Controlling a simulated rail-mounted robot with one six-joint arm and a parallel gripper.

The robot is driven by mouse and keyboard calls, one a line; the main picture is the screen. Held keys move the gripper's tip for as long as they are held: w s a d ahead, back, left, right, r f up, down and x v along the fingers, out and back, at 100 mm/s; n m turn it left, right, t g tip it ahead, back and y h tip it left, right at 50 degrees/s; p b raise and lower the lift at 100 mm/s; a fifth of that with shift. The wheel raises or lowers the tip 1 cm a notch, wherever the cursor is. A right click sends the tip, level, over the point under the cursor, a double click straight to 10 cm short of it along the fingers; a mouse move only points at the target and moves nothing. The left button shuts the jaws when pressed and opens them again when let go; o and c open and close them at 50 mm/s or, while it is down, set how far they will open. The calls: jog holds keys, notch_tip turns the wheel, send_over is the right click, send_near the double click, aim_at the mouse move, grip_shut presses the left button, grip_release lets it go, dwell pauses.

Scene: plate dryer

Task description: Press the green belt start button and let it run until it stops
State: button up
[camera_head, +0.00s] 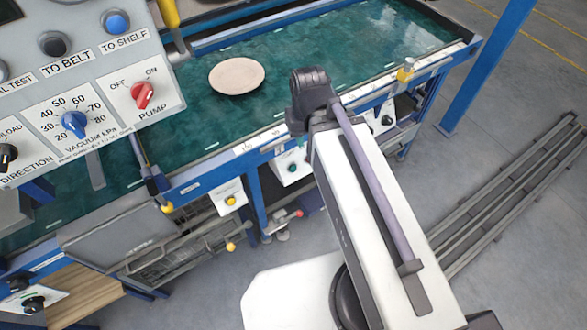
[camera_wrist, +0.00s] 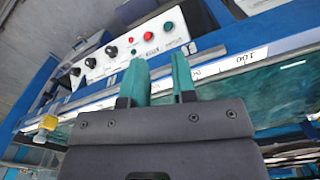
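My gripper (camera_wrist: 160,62) shows in the wrist view as two teal fingers with a clear gap between them and nothing held. In the head view my arm reaches over the belt's front rail, and its fingers are hidden. A small green button (camera_head: 293,168) sits on a white box below the rail, left of my arm. In the wrist view a white control panel (camera_wrist: 150,45) beyond the fingers carries red, black and green controls; a small green one (camera_wrist: 134,51) lies just beyond the left fingertip. I cannot tell whether the fingers touch it. The labels are too small to read.
A pale round plate (camera_head: 237,76) lies on the green belt (camera_head: 330,50). A grey panel (camera_head: 70,70) with knobs stands at upper left. A yellow button (camera_head: 230,200) is on another front box. Blue frame posts (camera_head: 490,65) and grey floor rails (camera_head: 520,190) are at right.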

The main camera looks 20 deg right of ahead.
grip_shut()
dwell(1.1)
